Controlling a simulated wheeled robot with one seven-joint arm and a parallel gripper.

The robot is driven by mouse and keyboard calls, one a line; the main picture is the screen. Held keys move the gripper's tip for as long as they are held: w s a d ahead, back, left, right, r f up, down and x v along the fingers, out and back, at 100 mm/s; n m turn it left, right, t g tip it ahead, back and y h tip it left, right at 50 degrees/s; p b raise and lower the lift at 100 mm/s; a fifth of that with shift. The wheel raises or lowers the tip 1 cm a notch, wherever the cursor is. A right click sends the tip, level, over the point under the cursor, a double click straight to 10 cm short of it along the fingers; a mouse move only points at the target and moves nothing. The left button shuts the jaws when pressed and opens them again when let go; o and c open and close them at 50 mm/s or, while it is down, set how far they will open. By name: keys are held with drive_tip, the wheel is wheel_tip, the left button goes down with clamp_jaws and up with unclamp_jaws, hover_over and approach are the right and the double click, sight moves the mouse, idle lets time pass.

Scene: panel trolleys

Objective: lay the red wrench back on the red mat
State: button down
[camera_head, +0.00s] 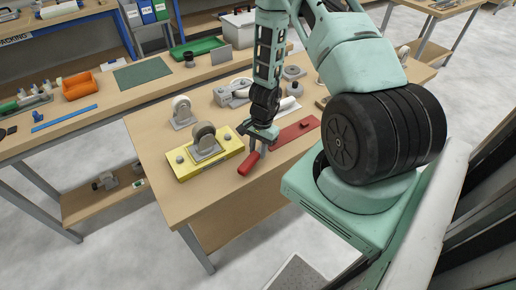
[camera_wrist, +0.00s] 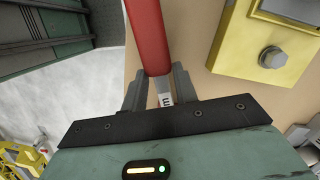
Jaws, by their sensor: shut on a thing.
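The red wrench shows in the head view by its red handle (camera_head: 249,163), which sticks out toward the table's front edge. My gripper (camera_head: 262,143) is shut on it and points down over the table. In the wrist view the red handle (camera_wrist: 149,38) runs up from between the fingers of my gripper (camera_wrist: 160,88), with a short bare metal part (camera_wrist: 165,94) between them. The wrench's far end is hidden by my gripper. The red mat (camera_head: 295,133) lies just right of my gripper in the head view. I cannot tell whether the wrench touches the table.
A yellow plate (camera_head: 188,173) with a caster (camera_head: 204,138) on it lies close left of my gripper. Another caster (camera_head: 182,111) and metal parts (camera_head: 232,93) stand behind. A second bench (camera_head: 65,130) with an orange bin (camera_head: 80,86) is at the left.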

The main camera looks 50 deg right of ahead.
drive_tip(key=shift+f+b, duration=0.55)
drive_tip(key=c, duration=1)
unclamp_jaws()
drive_tip(key=d+r, duration=0.1)
drive_tip(key=r, duration=0.4)
drive_tip(key=d+r, duration=0.1)
drive_tip(key=r, duration=0.5)
drive_tip(key=d+r, duration=0.1)
drive_tip(key=r, duration=0.5)
drive_tip(key=shift+w+d+r, duration=0.1)
drive_tip(key=shift+w+d, duration=0.05)
drive_tip(key=shift+w, duration=0.1)
